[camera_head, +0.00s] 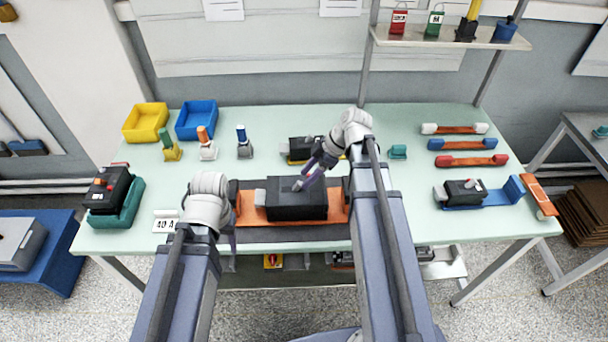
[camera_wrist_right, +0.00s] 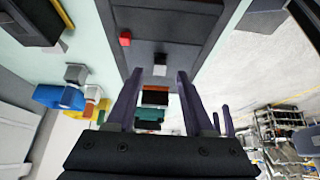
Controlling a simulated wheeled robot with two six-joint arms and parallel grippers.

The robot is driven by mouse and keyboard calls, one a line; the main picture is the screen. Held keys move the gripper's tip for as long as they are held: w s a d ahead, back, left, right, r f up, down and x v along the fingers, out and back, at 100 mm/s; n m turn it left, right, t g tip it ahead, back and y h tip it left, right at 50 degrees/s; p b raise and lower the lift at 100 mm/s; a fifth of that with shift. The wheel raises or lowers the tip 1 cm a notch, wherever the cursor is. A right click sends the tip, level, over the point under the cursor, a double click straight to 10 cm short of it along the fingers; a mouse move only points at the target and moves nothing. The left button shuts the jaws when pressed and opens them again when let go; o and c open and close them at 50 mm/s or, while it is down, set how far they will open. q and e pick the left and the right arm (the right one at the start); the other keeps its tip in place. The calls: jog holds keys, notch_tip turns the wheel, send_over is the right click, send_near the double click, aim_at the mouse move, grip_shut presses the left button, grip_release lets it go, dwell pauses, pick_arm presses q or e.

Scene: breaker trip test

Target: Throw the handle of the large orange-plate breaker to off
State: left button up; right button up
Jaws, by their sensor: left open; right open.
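The large breaker (camera_head: 297,205) is a dark box on an orange plate (camera_head: 336,207) at the middle front of the table. My right gripper (camera_head: 308,177) is open over the breaker's top and partly covers it. In the head view I cannot make out the handle clearly. In the right wrist view the open fingers (camera_wrist_right: 158,102) flank a gap; a dark body (camera_wrist_right: 165,25) with a red square and a small grey block (camera_wrist_right: 160,70) lies beyond. I cannot tell whether the fingers touch anything. My left gripper (camera_head: 233,238) is open, low by the plate's left end.
A smaller breaker (camera_head: 302,149) stands behind the large one. A breaker on a teal base (camera_head: 128,207) is at left, another on a blue plate (camera_head: 464,192) at right. Yellow (camera_head: 146,122) and blue (camera_head: 196,120) bins stand at back left. A 40 A card (camera_head: 165,222) stands at front left.

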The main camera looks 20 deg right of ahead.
pick_arm(q)
notch_tip(320, 180, up, 4)
jog(key=p, duration=0.3)
jog(key=shift+r, duration=0.15)
pick_arm(e)
jog(key=v, duration=0.5)
pick_arm(q)
notch_tip(320, 180, down, 2)
jog(key=shift+f+b, duration=0.1)
jog(key=shift+b, duration=0.8)
pick_arm(e)
jog(key=s+a+f+m+g+h, duration=0.1)
jog(key=s+a+f+m+h, duration=0.1)
jog(key=s+a+m, duration=0.3)
jog(key=s+a+f+m+g+h, duration=0.1)
jog(key=s+a+f+m+h, duration=0.2)
jog(key=a, duration=0.9)
jog(key=s+m+h, duration=0.2)
jog(key=s+m, duration=0.1)
jog(key=s, duration=0.1)
jog(key=shift+a, duration=0.3)
